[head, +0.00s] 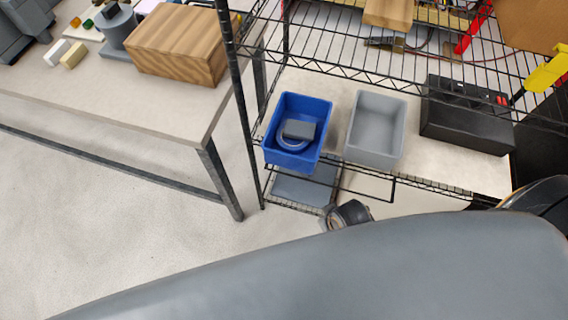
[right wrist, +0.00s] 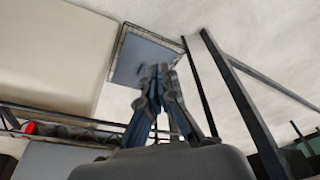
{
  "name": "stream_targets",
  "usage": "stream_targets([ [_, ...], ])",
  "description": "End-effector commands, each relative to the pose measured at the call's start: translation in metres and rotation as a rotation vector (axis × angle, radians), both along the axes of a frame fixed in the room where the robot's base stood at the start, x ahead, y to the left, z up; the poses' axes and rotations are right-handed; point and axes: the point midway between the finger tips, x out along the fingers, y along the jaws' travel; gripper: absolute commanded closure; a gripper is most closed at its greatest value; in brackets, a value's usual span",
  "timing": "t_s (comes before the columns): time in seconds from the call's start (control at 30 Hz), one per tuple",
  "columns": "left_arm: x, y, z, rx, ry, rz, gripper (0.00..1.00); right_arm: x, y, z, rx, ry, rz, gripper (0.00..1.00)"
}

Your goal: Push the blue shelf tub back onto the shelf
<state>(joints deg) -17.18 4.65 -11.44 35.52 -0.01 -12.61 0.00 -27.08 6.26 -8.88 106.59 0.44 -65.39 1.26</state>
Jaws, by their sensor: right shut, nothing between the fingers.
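The blue tub (head: 279,117) stands upright on the middle shelf (head: 425,170) of a black wire rack in the head view, beside the left post. Its front end reaches to or slightly over the shelf's front edge. A dark grey block (head: 299,129) and a blue ring-shaped item lie in it. My right gripper (right wrist: 162,75) shows in the right wrist view with its fingers together and nothing between them. In the head view a dark part of my right arm is below the shelf front, and I cannot make out the fingertips. My left gripper is in neither view.
A grey tub (head: 376,130) stands right of the blue one, with a narrow gap. A black case (head: 467,115) is farther right. The rack's left post (head: 236,90) and upper wire shelf (head: 340,35) are close by. A table (head: 180,115) with a wooden box (head: 180,45) stands left.

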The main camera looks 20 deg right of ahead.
Motion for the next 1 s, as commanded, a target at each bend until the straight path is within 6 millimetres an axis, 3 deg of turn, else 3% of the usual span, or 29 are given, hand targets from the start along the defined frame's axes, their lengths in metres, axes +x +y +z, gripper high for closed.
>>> stream_targets([
  [0.03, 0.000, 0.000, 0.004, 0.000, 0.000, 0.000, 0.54, 0.005, 0.002, 0.022, 0.006, -0.010, -0.006, 1.00],
  [0.17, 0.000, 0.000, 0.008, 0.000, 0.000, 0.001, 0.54, 0.016, 0.010, 0.069, 0.032, -0.023, -0.034, 1.00],
  [0.33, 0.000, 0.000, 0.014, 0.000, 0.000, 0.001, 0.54, 0.036, 0.036, 0.128, 0.110, -0.011, -0.115, 1.00],
  [0.5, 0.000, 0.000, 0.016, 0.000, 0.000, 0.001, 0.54, 0.057, 0.064, 0.146, 0.172, 0.051, -0.219, 1.00],
  [0.7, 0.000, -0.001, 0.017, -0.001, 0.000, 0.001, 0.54, 0.089, 0.089, 0.150, 0.187, 0.138, -0.371, 1.00],
  [1.0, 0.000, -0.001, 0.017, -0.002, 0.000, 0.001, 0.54, 0.142, 0.091, 0.150, 0.087, 0.228, -0.685, 1.00],
])
